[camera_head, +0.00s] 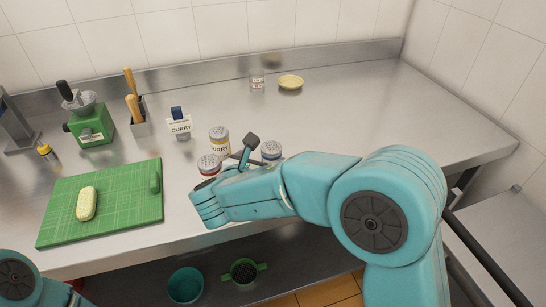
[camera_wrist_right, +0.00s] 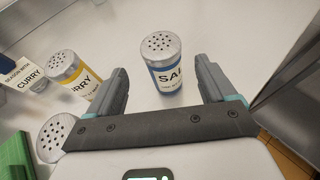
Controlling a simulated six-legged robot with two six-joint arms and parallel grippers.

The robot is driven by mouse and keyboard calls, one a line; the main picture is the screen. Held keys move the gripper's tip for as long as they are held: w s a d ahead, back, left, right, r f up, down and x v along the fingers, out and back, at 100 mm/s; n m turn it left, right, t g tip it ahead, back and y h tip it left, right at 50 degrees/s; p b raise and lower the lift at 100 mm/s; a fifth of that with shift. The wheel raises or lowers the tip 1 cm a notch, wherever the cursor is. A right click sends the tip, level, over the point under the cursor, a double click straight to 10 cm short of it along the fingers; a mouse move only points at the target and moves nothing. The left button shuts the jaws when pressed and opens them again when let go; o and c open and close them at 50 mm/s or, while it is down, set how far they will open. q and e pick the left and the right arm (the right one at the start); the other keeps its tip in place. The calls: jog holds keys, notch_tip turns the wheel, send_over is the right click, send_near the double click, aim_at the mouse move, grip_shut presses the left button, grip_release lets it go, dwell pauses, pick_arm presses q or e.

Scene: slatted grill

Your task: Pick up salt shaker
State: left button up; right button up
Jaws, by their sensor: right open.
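The salt shaker (camera_wrist_right: 166,76), with a blue label reading "SA…" and a perforated metal lid, stands upright on the counter. In the head view it is partly hidden (camera_head: 271,149) behind my right gripper (camera_head: 249,147). In the right wrist view my right gripper (camera_wrist_right: 162,84) is open, with one finger on each side of the shaker's line. The shaker stands between or just beyond the fingertips, with gaps to both fingers. My left gripper is out of view; only part of my left arm shows at the lower left.
A yellow-label curry shaker (camera_head: 219,140) and a red-label shaker (camera_head: 209,166) stand close left of the gripper. The counter (camera_head: 370,115) is clear at right.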

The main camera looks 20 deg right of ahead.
aim_at(274, 150)
jog(key=shift+x, duration=1)
jog(key=shift+w+d+f, duration=0.15)
jog(key=shift+w+d, duration=0.05)
jog(key=shift+w, duration=0.15)
jog(key=p+x, duration=0.1)
jog(key=x, duration=0.4)
jog(key=shift+s+d, duration=0.1)
jog(key=shift+d, duration=0.25)
jog(key=c, duration=1.1)
